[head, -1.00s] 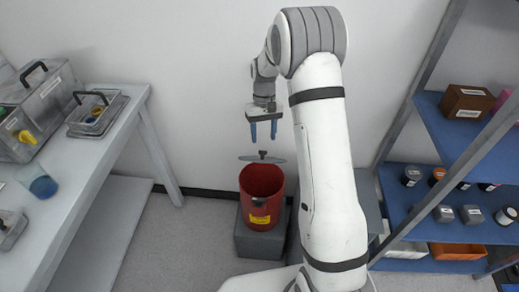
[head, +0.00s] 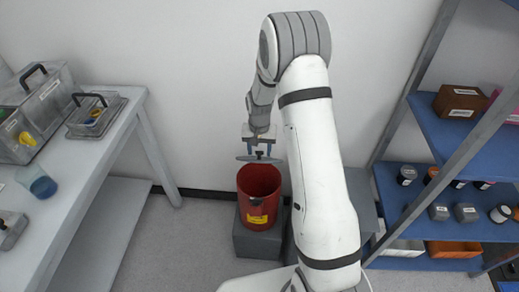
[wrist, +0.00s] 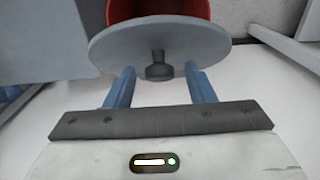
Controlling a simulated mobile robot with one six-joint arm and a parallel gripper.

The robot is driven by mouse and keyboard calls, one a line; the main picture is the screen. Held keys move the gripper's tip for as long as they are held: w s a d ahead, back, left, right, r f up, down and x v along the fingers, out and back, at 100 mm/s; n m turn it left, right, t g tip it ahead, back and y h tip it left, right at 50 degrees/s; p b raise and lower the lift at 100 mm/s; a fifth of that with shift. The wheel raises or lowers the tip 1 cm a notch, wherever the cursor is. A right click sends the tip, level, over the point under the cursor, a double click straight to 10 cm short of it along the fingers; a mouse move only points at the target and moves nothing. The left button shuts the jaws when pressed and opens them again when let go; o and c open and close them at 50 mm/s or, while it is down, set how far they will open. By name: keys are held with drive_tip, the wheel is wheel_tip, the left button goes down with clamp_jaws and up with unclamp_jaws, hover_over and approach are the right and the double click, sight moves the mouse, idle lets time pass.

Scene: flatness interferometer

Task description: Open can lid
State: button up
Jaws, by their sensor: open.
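The red can (head: 262,207) with a yellow label stands upright on a grey block. Its mouth is open to view. The grey disc lid (head: 244,158) with a dark knob (wrist: 159,66) shows at the can's far upper edge. I cannot tell if it touches the rim. My gripper (head: 260,150) is open and has its fingers down at the lid. In the wrist view, the fingers of my gripper (wrist: 159,72) lie to either side of the knob, with gaps on both sides. The lid (wrist: 215,45) fills the upper middle there, with the red can (wrist: 160,9) beyond it.
The grey block (head: 258,244) is on the floor. A table (head: 115,128) with a metal case (head: 40,110), a tray and a blue beaker stands at left. A shelf rack (head: 400,204) with jars and boxes stands at right. The wall is close behind the can.

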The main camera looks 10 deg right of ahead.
drive_tip(key=shift+f, duration=0.1)
drive_tip(key=shift+c, duration=0.6)
clamp_jaws()
